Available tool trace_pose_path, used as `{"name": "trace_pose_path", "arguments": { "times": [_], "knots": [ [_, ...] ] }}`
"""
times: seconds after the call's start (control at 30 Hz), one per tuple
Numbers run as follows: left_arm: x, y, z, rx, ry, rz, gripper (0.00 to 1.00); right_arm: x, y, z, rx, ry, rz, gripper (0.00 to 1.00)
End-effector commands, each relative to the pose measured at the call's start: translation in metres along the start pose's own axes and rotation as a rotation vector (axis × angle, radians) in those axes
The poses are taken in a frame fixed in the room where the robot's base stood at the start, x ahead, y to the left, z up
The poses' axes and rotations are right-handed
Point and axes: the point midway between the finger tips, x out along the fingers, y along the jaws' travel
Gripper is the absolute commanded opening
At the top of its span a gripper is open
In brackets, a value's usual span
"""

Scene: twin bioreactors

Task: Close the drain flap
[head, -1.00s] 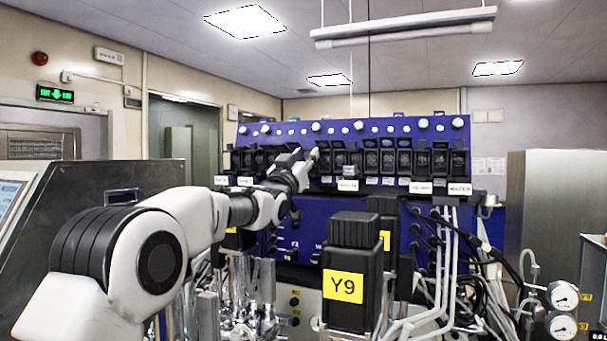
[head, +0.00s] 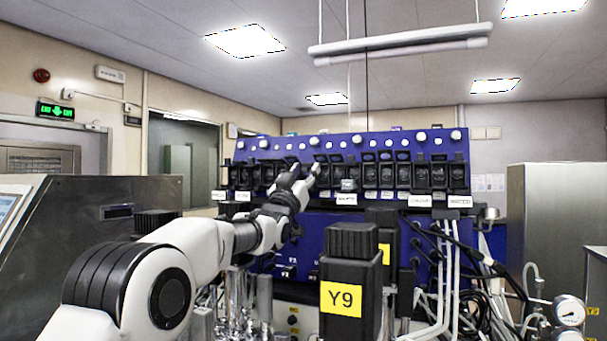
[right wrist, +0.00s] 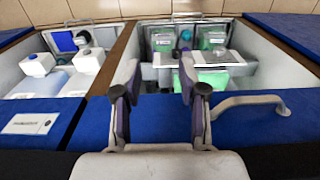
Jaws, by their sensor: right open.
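A blue panel (head: 347,232) carries a row of black flap-like modules with white labels beneath, in the head view. One module in the middle has a small grey piece (head: 348,185) sticking out above its label; the label text is too small to read, so I cannot tell for sure which is the drain flap. My left gripper (head: 304,172) is in front of the row, just left of that piece, fingers pointing up and spread apart with nothing between them. Whether it touches the panel is unclear. My right gripper (right wrist: 160,72) is open and empty in the right wrist view.
A black block marked Y9 (head: 350,285) stands in front of the panel. White tubes (head: 447,275) and cables hang at its right, near pressure gauges (head: 569,310). Beneath my right gripper is a blue-topped bench (right wrist: 245,128) with open compartments and a curved handle (right wrist: 250,102).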

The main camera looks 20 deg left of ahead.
Motion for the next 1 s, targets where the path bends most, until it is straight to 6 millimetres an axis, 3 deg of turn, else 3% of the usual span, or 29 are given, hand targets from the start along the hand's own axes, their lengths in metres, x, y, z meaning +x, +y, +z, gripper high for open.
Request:
{"name": "trace_pose_path", "arguments": {
  "times": [0.27,0.6,0.7,1.0],
  "knots": [
    [-0.022,0.000,0.001,-0.002,-0.004,0.000,0.42,0.000,0.000,0.000,0.000,0.000,0.000,0.42],
    [-0.097,0.000,0.003,-0.001,-0.004,0.000,0.42,0.001,0.000,0.000,0.000,0.000,0.000,0.42],
    [-0.111,0.000,0.003,-0.001,-0.002,0.000,0.42,0.001,0.000,0.000,0.000,0.000,0.000,0.42],
    [-0.118,0.001,0.003,0.000,-0.001,0.001,0.42,0.001,0.000,0.000,0.000,0.000,0.000,0.42]
  ]
}}
